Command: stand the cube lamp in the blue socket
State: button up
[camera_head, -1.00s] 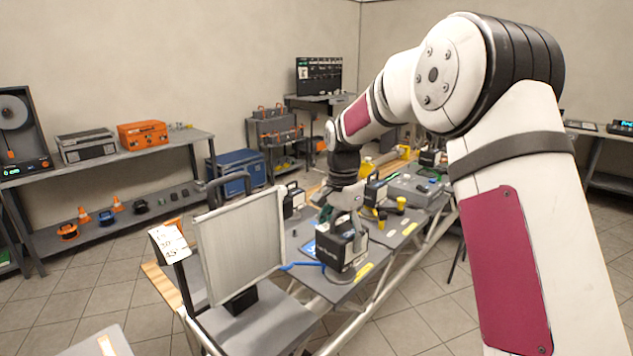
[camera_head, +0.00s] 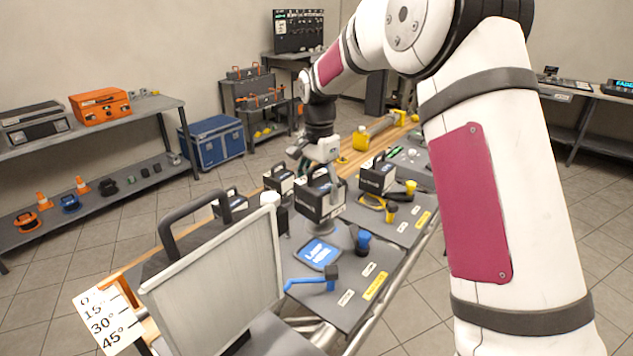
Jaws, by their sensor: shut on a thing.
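My gripper (camera_head: 318,168) is shut on the cube lamp (camera_head: 318,202), a black box with a pale lettered band. The lamp hangs upright below my gripper, with a grey round part (camera_head: 319,229) under it. The blue socket (camera_head: 318,254), a square blue-rimmed pad with white lettering, lies on the grey table top just below the lamp in the picture. The lamp is apart from the socket, and the socket's face is uncovered. I cannot tell the lamp's exact height above the table.
A blue cup-like piece (camera_head: 363,242) and a blue-handled clamp (camera_head: 314,283) flank the socket. Similar black lamps (camera_head: 378,177) stand around, with yellow pieces (camera_head: 391,213) at right. A large pale panel (camera_head: 215,280) stands at the front left.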

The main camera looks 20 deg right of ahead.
jog(key=shift+f+b, duration=0.55)
jog(key=shift+f, duration=3.9)
jog(key=shift+s+a, duration=0.1)
jog(key=shift+a, duration=0.1)
jog(key=shift+f, duration=0.15)
jog(key=o, duration=2)
